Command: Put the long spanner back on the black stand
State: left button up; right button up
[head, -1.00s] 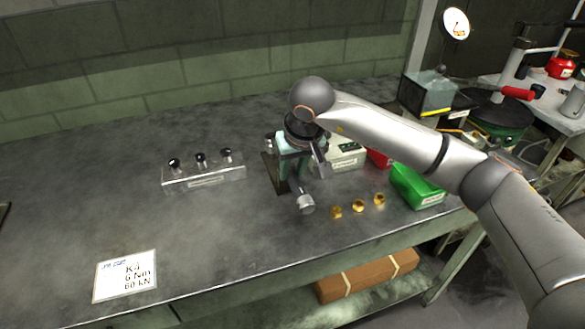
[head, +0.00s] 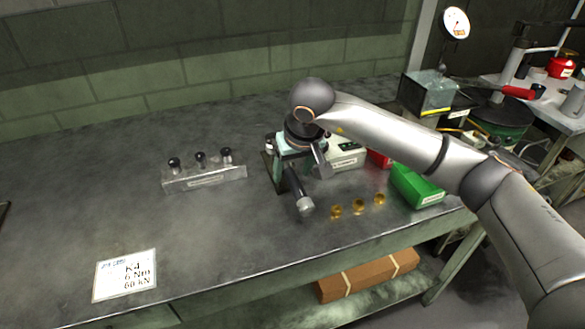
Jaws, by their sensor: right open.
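The long spanner (head: 297,188) shows as a dark handle with a silver cylindrical end pointing toward the table's front edge. Its far part is hidden under my right gripper. A dark piece that looks like the black stand (head: 268,160) shows just left of the gripper, mostly covered. The spanner's handle appears to run out from the stand, but I cannot tell how it rests there. My right gripper (head: 300,160) is open, close above the spanner's far part. My left gripper is not in view.
A clear rack with several black-topped pieces (head: 205,177) stands to the left. Brass parts (head: 358,207), a green bin (head: 417,186) and a white box (head: 347,157) are to the right. A printed card (head: 125,275) lies front left.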

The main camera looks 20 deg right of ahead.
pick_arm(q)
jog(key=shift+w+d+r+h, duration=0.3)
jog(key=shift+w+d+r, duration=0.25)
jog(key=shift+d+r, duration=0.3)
pick_arm(e)
jog(key=v, duration=1.2)
jog(key=shift+r, duration=0.35)
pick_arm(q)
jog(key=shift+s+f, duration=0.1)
